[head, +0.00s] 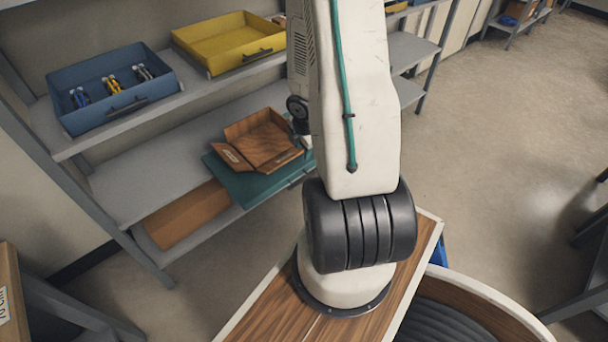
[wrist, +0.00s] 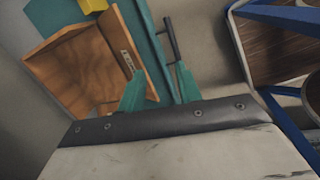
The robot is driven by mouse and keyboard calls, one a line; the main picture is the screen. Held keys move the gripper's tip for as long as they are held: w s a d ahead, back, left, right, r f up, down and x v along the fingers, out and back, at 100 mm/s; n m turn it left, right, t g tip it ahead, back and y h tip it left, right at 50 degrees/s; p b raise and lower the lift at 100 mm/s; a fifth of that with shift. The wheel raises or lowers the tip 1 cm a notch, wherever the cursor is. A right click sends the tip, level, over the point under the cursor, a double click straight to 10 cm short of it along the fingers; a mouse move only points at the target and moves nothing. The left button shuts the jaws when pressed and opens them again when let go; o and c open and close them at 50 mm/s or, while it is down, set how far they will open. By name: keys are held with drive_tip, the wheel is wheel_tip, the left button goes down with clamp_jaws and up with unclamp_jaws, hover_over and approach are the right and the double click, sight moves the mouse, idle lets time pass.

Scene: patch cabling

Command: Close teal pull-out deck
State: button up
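The teal pull-out deck (head: 240,184) sticks out from a lower level of the shelf rack. A brown wooden tray (head: 264,141) with a pale label stands on it. In the wrist view the teal deck (wrist: 152,52) runs along its front edge, with a dark bar handle (wrist: 172,38) on it. The wooden tray (wrist: 85,65) shows at the left there. My gripper (wrist: 160,88) has its two teal fingers apart, with nothing between them. The fingers point toward the deck's front near the handle; I cannot tell whether they touch.
A blue drawer (head: 112,86) with several small tools and a yellow drawer (head: 228,42) sit on the upper shelf. A brown box (head: 187,214) lies low, left of the deck. A blue-framed piece (wrist: 285,14) shows at the right in the wrist view. Open floor (head: 490,140) lies right.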

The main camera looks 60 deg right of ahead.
drive_tip(key=shift+n+t+y, duration=0.3)
drive_tip(key=shift+n+y, duration=0.1)
drive_tip(key=shift+n, duration=0.3)
drive_tip(key=f, duration=1.3)
drive_tip(key=shift+s+d, duration=0.1)
drive_tip(key=shift+s, duration=0.15)
clamp_jaws()
